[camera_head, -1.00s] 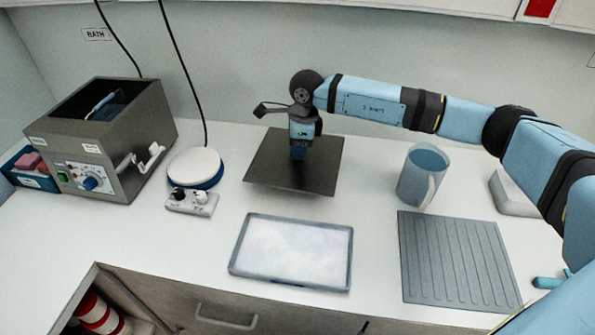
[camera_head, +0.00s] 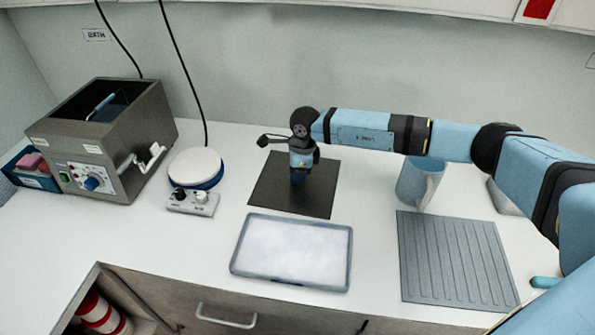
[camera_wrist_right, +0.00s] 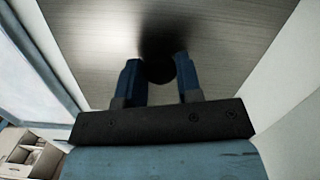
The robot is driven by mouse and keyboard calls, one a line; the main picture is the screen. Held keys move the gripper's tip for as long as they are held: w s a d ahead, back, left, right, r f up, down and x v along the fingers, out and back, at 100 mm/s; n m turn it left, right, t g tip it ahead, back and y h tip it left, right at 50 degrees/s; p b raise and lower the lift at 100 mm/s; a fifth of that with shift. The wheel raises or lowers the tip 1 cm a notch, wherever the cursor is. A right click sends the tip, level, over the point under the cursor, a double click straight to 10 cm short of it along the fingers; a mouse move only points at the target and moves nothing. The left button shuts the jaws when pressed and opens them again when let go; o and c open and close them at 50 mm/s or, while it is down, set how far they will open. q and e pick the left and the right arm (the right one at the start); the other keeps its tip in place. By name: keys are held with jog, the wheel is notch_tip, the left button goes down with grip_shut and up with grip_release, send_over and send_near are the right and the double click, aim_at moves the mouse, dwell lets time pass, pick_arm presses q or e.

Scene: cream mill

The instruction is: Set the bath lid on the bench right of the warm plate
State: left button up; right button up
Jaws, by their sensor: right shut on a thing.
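The bath lid (camera_head: 268,196), a dark flat square plate, lies level at or just above the bench, right of the warm plate (camera_head: 195,166); I cannot tell whether it touches the bench. My right gripper (camera_head: 298,180) is above its middle, pointing down. In the right wrist view my right gripper (camera_wrist_right: 160,75) is shut on the lid's dark round knob (camera_wrist_right: 159,68), with the grey lid surface (camera_wrist_right: 220,40) beyond. The warm plate is a white disc with a blue rim. The bath (camera_head: 120,140) stands open at the left. My left gripper is out of view.
A shallow tray with white contents (camera_head: 236,262) lies close in front of the lid. A blue-grey mug (camera_head: 415,183) and a ribbed grey mat (camera_head: 455,260) are to the right. A control box (camera_head: 193,202) sits before the warm plate. Bench between lid and mug is clear.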

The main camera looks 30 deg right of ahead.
jog(key=o, duration=0.9)
jog(key=shift+r, duration=0.25)
jog(key=r, duration=0.4)
jog(key=d+r, duration=0.1)
jog(key=r, duration=0.6)
jog(key=shift+s+d+r+b, duration=0.2)
jog(key=shift+s+r+b, duration=0.1)
jog(key=shift+s+b, duration=0.05)
